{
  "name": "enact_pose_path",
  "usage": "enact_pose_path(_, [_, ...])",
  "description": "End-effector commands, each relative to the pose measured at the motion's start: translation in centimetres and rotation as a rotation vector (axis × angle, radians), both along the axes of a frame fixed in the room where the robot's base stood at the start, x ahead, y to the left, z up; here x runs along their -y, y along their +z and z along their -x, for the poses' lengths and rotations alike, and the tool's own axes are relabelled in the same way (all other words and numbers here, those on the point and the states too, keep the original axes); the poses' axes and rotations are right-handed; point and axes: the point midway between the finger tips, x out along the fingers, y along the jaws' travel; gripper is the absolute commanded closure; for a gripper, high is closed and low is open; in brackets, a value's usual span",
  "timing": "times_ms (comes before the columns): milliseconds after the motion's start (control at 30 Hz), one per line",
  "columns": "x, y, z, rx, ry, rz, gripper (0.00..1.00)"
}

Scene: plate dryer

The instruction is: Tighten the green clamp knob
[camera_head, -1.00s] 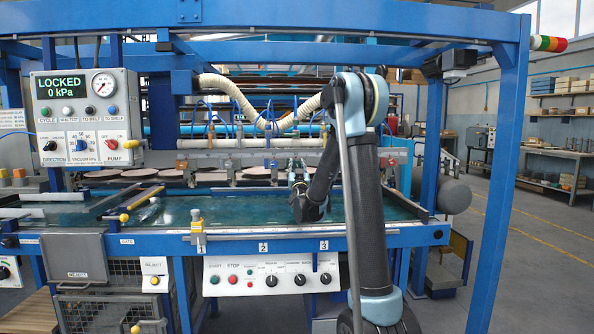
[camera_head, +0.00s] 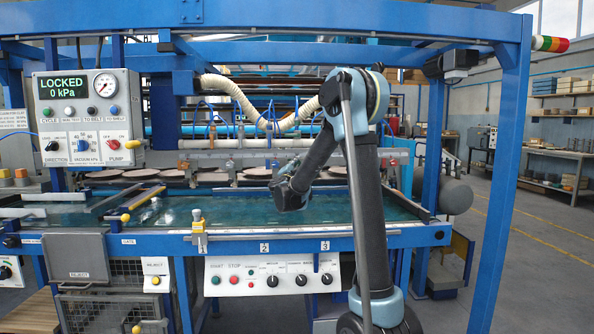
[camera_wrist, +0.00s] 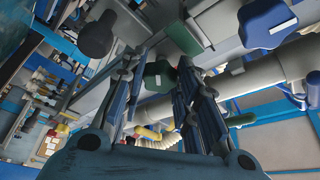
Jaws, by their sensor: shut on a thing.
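The dark green clamp knob (camera_wrist: 160,76) is between my gripper's fingertips in the wrist view. My gripper (camera_wrist: 160,68) is shut on it, one finger on each side. In the head view my gripper (camera_head: 285,188) reaches up to the rail above the belt, and I cannot make out the green knob there.
A blue knob (camera_wrist: 268,22) and a black knob (camera_wrist: 97,35) are near the green one in the wrist view. A white pipe (camera_head: 250,143) runs along the rail. Several round plates (camera_head: 145,174) lie behind the blue-green belt (camera_head: 175,212). The control box (camera_head: 88,115) reads LOCKED, 0 kPa.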

Motion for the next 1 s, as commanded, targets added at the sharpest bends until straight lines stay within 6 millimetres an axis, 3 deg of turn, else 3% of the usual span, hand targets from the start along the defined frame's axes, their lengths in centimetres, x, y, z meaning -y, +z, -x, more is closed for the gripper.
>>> enact_pose_path(600, [0.03,0.24,0.10,-0.024,-0.002,-0.575,0.95])
enact_pose_path(1000, [0.11,0.28,0.13,-0.033,-0.005,-0.821,0.95])
